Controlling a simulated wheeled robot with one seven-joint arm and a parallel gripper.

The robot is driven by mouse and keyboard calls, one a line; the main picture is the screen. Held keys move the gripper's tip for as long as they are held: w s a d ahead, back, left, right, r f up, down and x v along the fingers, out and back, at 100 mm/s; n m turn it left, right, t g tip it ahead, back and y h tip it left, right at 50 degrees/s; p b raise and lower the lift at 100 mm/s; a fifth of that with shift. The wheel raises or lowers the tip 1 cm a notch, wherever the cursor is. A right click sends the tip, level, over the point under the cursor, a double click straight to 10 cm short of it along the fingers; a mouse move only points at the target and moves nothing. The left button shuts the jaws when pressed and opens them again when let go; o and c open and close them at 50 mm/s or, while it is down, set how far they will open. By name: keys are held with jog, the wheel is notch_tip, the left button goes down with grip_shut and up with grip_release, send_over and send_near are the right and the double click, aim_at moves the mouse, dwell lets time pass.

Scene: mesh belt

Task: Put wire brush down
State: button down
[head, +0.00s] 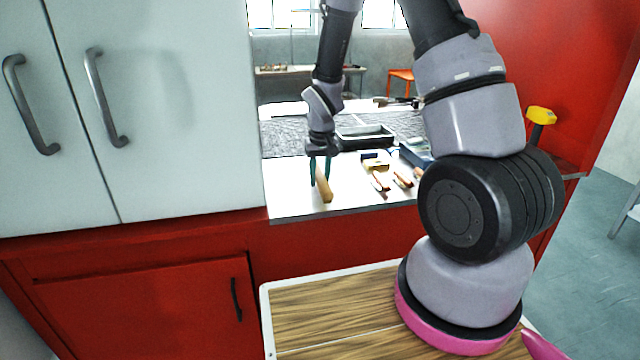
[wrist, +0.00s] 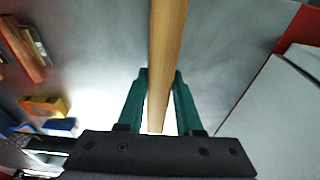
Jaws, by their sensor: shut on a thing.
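My gripper (head: 320,172) points down over the white worktop, near its left end. Its green fingers are shut on the wire brush (head: 324,188), of which a light wooden handle shows. In the wrist view the brush's long wooden handle (wrist: 165,45) runs between the two green fingers (wrist: 160,85) toward the top edge. The bristles cannot be made out. I cannot tell whether the brush touches the worktop (head: 290,205).
Several wooden-handled tools (head: 380,183) and a yellow block (head: 376,160) lie to the right. A dark tray (head: 364,137) stands behind, on the grey mesh belt. A white cabinet (head: 180,110) borders the worktop on the left. The front strip around the brush is clear.

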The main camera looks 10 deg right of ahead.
jog(key=shift+f, duration=0.9)
jog(key=shift+f, duration=0.1)
jog(key=shift+f, duration=0.15)
jog(key=c, duration=0.6)
grip_release()
jog(key=shift+o, duration=0.2)
jog(key=shift+d, duration=0.1)
